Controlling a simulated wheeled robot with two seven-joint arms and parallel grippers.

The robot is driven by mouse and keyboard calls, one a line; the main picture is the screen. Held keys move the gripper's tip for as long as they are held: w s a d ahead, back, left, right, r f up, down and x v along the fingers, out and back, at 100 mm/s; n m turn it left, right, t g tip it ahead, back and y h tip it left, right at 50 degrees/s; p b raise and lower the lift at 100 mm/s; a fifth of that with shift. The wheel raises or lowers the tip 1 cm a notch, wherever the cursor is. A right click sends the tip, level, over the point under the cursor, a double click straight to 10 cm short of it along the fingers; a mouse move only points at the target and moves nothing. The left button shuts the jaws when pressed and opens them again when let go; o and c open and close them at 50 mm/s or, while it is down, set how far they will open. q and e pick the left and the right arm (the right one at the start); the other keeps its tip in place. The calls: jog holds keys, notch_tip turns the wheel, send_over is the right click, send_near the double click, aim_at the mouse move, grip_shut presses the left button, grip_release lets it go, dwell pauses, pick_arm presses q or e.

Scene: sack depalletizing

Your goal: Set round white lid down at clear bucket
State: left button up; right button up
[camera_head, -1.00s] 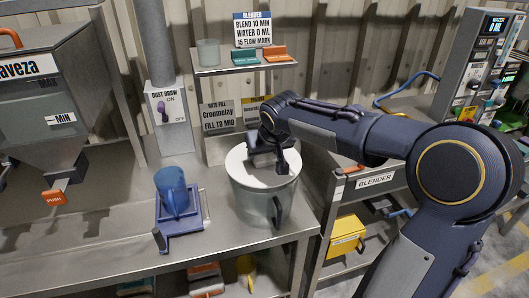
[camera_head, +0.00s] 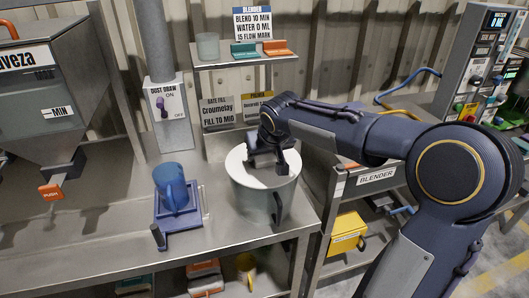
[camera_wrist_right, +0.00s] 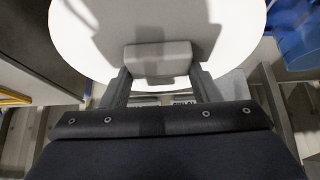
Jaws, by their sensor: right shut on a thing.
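The round white lid (camera_head: 240,172) lies across the top of the clear bucket (camera_head: 258,202), which stands on the metal bench. It looks level on the rim, but I cannot tell whether it is fully seated. My right gripper (camera_head: 270,160) is above the lid, shut on its raised handle. In the right wrist view the handle (camera_wrist_right: 158,60) sits between the two fingers of the right gripper (camera_wrist_right: 160,78), with the white lid (camera_wrist_right: 90,35) spread beyond it. The bucket's dark handle points toward the front. My left gripper is not in view.
A blue jug (camera_head: 172,186) stands on a blue scale (camera_head: 180,222) left of the bucket. A shelf (camera_head: 240,62) with a cup and small coloured items is behind. A yellow bin (camera_head: 345,232) sits lower right. The bench (camera_head: 120,240) is clear at front left.

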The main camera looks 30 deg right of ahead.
jog(key=o, duration=1.1)
jog(key=v, duration=0.8)
